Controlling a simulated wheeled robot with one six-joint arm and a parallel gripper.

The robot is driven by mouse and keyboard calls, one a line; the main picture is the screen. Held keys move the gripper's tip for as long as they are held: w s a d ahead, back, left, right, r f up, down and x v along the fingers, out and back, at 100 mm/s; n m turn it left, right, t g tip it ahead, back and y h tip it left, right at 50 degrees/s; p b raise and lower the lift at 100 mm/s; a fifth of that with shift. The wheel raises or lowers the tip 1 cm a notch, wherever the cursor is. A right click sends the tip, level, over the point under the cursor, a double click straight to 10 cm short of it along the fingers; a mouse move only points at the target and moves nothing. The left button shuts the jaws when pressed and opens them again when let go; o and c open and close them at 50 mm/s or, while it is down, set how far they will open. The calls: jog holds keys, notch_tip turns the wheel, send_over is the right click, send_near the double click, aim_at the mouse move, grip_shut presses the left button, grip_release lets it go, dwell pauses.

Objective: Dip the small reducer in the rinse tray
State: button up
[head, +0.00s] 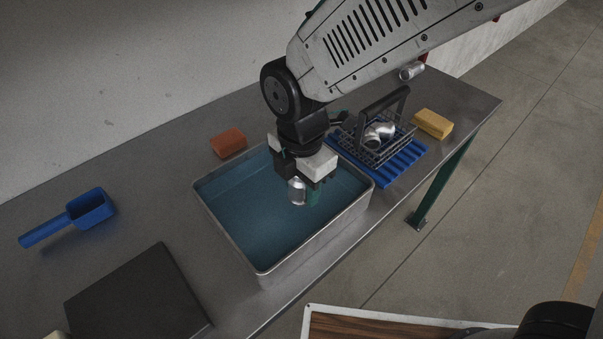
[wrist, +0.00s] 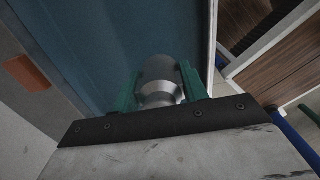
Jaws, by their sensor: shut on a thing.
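The small reducer (head: 297,190) is a shiny metal piece with a narrowing body. My gripper (head: 306,192) is shut on it, over the right part of the rinse tray. In the wrist view the reducer (wrist: 160,82) sits between the two green fingers of my gripper (wrist: 160,90). The rinse tray (head: 262,275) is a grey metal basin of blue liquid on the table; its rim also shows in the wrist view (wrist: 212,45). I cannot tell whether the reducer's lower end touches the liquid.
A wire basket (head: 372,150) with metal fittings stands on a blue ribbed mat (head: 395,172) right of the tray. Another metal fitting (head: 411,71) lies behind it. Around are a yellow sponge (head: 433,123), an orange block (head: 229,143), a blue scoop (head: 88,208) and a dark plate (head: 138,300).

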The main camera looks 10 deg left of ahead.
aim_at(301, 222)
jog(key=shift+f, duration=4.4)
jog(key=shift+f, duration=0.2)
jog(key=shift+r, duration=6)
jog(key=shift+r, duration=2)
